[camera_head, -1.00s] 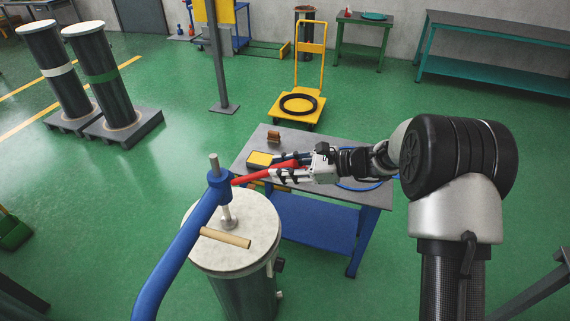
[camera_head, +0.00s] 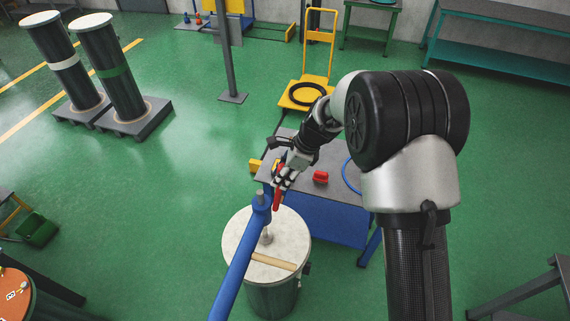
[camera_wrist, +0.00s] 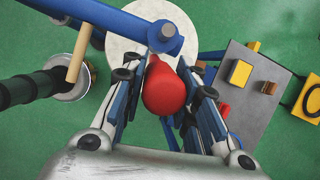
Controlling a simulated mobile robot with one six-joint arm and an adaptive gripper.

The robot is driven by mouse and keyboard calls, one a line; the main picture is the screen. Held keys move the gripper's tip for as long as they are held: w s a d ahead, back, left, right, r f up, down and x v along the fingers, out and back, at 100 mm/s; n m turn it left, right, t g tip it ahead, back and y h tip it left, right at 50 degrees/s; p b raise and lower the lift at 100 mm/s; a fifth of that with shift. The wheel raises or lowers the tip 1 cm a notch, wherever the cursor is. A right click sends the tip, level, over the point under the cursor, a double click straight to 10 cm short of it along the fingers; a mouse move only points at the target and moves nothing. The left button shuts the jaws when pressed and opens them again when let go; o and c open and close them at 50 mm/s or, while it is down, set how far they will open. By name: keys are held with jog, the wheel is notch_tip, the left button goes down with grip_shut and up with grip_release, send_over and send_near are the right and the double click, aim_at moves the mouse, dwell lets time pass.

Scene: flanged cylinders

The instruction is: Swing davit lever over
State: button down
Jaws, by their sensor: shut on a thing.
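The blue davit arm (camera_head: 238,262) runs from the bottom of the head view up to a hub over the round pale lid (camera_head: 240,222) of a dark cylinder (camera_head: 273,298). The pale lid also shows there (camera_wrist: 125,45). A wooden bar (camera_head: 272,260) appears across the lid in the head view.
A grey-topped blue bench (camera_head: 340,190) stands right behind the cylinder, with a red object (camera_head: 320,177) and a yellow box (camera_wrist: 239,72). A yellow cart (camera_head: 303,98) is behind it. Two tall cylinders (camera_head: 110,70) stand on pallets at the left. Green floor is open between.

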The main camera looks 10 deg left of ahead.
jog(key=shift+a+h+p, duration=0.35)
jog(key=shift+a+h, duration=0.65)
jog(key=shift+a, duration=0.35)
jog(key=c, duration=1.2)
grip_release()
jog(key=shift+w+a, duration=0.1)
jog(key=shift+a, duration=0.1)
jog(key=shift+c, duration=0.2)
jog(key=v, duration=1.2)
jog(key=shift+w, duration=0.1)
